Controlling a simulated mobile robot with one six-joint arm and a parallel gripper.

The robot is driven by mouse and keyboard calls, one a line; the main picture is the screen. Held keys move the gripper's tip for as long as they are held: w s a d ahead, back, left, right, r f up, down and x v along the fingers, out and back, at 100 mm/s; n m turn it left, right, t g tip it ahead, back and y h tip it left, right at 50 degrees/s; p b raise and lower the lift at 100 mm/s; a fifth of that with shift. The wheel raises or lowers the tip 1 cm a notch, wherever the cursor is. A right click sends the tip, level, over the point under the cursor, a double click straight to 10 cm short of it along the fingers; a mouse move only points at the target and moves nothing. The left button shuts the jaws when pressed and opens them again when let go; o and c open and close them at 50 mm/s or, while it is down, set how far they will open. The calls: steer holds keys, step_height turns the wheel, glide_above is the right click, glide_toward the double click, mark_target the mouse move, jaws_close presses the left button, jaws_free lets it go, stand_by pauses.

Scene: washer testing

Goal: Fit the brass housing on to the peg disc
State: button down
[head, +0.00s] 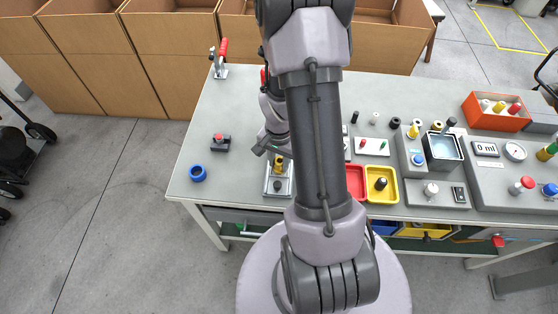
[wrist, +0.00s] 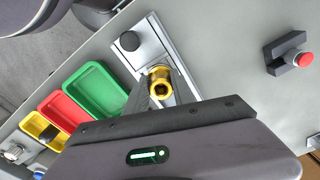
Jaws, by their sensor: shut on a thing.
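My gripper (wrist: 160,92) is shut on the brass housing (wrist: 161,80), a yellow, nut-like piece with a dark hole facing the wrist camera. In the head view the housing (head: 280,161) shows as a small upright yellow piece beside my gripper (head: 268,150). It is over the grey fixture plate (wrist: 142,54), which also shows in the head view (head: 270,192). A round black part (wrist: 130,41) sits at one end of the plate. I cannot tell whether it is the peg disc. The housing and fingers hide what is beneath them; I cannot tell whether the housing touches the plate.
Green (wrist: 95,90), red (wrist: 66,113) and yellow (wrist: 30,125) trays lie beside the plate. My arm hides the table's middle. The front left of the table is mostly clear.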

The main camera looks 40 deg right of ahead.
stand_by(0.3)
steer(key=c, duration=1)
jaws_free()
steer(key=shift+r, duration=0.1)
